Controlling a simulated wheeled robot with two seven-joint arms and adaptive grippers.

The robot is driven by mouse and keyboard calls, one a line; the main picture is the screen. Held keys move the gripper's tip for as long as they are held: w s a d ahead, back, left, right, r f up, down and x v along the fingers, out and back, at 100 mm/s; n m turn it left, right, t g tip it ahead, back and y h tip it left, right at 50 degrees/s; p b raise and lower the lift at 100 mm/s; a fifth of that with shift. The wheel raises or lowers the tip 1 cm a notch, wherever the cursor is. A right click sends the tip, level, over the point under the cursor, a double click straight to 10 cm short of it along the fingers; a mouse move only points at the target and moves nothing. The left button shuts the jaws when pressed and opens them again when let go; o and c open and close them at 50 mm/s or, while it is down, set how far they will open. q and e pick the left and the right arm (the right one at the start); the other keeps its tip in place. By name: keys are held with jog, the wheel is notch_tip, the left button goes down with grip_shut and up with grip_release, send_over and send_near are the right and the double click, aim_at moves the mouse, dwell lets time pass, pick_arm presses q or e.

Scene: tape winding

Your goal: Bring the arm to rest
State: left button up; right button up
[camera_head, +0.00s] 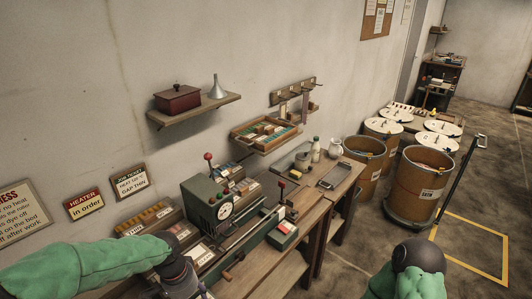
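My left arm (90,264), in a green sleeve, reaches in from the lower left over the near end of the workbench. Its dark wrist and gripper (190,282) point down at the bottom edge; the fingertips are too small and cut off to tell open from shut. Whether it touches the bench cannot be told. My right arm (408,282) shows only as a green sleeve with a dark round joint at the bottom right, over the floor. Its gripper is out of view.
A green machine with a dial (210,203) stands on the workbench (312,214), among trays and small boxes. A wall shelf (195,109) holds a red box and a funnel. Open and lidded drums (424,185) stand right. The yellow-marked floor (475,245) is largely clear.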

pick_arm(q)
jog(key=s+d+f+n+h, duration=0.1)
jog(key=s+d+f+n, duration=0.2)
jog(key=f, duration=0.6)
jog(key=s+d+f+n+h, duration=0.1)
jog(key=s+d+f+n, duration=0.2)
jog(key=f, duration=0.7)
jog(key=s+d+f+n, duration=0.3)
jog(key=s+f, duration=0.3)
jog(key=f, duration=0.3)
jog(key=shift+s+d+f+h+b, duration=0.15)
jog(key=shift+s+d+h+b, duration=0.2)
jog(key=shift+d, duration=0.45)
